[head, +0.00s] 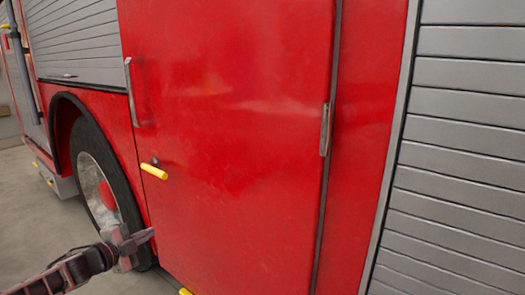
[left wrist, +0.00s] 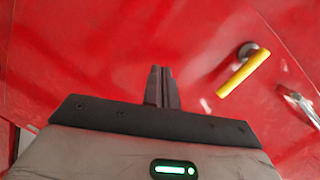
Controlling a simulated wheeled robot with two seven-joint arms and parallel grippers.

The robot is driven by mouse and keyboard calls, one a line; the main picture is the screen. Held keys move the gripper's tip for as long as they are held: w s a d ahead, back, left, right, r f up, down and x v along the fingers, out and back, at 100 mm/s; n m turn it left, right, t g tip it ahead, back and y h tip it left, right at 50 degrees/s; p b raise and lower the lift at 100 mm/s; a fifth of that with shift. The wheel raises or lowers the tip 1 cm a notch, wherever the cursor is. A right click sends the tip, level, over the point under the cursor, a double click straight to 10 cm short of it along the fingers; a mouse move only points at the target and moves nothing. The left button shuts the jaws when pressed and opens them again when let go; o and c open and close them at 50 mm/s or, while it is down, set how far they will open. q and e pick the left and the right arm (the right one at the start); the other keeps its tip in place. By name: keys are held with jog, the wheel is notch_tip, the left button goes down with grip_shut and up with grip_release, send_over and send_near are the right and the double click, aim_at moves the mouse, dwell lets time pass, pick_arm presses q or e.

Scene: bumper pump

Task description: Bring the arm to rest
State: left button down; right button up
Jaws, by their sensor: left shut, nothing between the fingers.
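My left arm comes in from the lower left in the head view. My left gripper (head: 150,236) is in front of the lower part of the red vehicle panel (head: 235,130), near the wheel. Its fingers are together and empty, as the left wrist view also shows at the fingertips (left wrist: 161,72). A yellow handle (head: 154,171) sticks out from the panel above the gripper; in the left wrist view the yellow handle (left wrist: 243,76) is to the right of the fingers, apart from them. My right gripper is in neither view.
A black tyre with a red hub (head: 108,195) stands left of the panel. Metal grab handles (head: 131,90) and (head: 325,130) flank the panel. A grey roller shutter (head: 460,150) is at the right. Open floor (head: 25,230) lies at the left.

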pick_arm(q)
jog(key=s+d+f+n+g+h, duration=0.1)
jog(key=s+d+f+n, duration=0.2)
jog(key=s+d+f, duration=0.55)
jog(key=s+d+f+n+g, duration=0.1)
jog(key=s+d+f+n, duration=0.4)
jog(key=s+d, duration=0.65)
jog(key=s+a+n+g+y, duration=0.2)
jog(key=s+n+y, duration=0.3)
jog(key=s, duration=1.3)
jog(key=a+n, duration=0.1)
jog(key=n, duration=0.2)
jog(key=shift+f, duration=0.35)
